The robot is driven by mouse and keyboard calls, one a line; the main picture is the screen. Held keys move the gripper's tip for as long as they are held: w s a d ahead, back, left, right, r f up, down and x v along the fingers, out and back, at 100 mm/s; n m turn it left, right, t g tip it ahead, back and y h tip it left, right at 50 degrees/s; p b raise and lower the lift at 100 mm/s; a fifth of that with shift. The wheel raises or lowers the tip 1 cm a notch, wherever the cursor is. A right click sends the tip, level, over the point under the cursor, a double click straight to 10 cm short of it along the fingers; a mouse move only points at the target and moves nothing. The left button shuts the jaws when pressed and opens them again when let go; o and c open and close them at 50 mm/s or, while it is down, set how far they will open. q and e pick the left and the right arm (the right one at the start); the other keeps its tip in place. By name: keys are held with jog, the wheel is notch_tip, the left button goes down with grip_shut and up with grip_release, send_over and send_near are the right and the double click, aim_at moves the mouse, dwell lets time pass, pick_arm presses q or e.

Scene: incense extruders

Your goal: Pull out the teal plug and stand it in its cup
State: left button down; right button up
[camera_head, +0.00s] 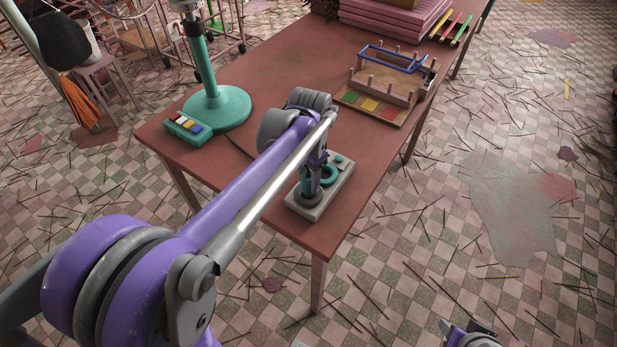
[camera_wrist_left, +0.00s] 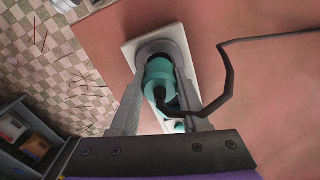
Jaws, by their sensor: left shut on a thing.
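The teal plug (camera_wrist_left: 158,75), with a black cable on its top, is between the fingers of my left gripper (camera_wrist_left: 160,85), which is shut on it. In the head view the plug (camera_head: 309,184) stands upright at a dark round socket (camera_head: 308,197) on a pale base plate (camera_head: 341,191); I cannot tell how deep it sits. A teal ring-shaped cup (camera_head: 331,175) is beside it on the same plate. In the wrist view a teal part (camera_wrist_left: 179,127) shows behind the gripper. My right gripper (camera_head: 470,334) is partly in view at the bottom right, over the floor.
The plate is near the front corner of the reddish table (camera_head: 240,198). A teal stand (camera_head: 216,108) with a colored button box (camera_head: 185,127) stands to the left. A wooden rack (camera_head: 385,88) with colored pads is farther back. The black cable (camera_wrist_left: 231,75) curves over the table.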

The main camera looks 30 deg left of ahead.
aim_at(309, 175)
pick_arm(q)
jog(key=shift+f+b, duration=0.5)
jog(key=shift+f, duration=0.45)
jog(key=shift+c, duration=1.6)
grip_release()
notch_tip(309, 175, up, 11)
jog(key=shift+w+f+p, duration=0.1)
jog(key=shift+p, duration=0.3)
jog(key=s+d+f+n+t, duration=0.2)
jog(key=s+f, duration=0.3)
jog(key=s, duration=0.3)
jog(key=s+d+f+n+t+p, duration=0.1)
jog(key=s+d+f+t, duration=0.2)
jog(key=s+f, duration=0.3)
jog(key=shift+s+d+n+t+p, duration=0.3)
jog(key=shift+s+d+n, duration=0.1)
jog(key=shift+s+d, duration=0.5)
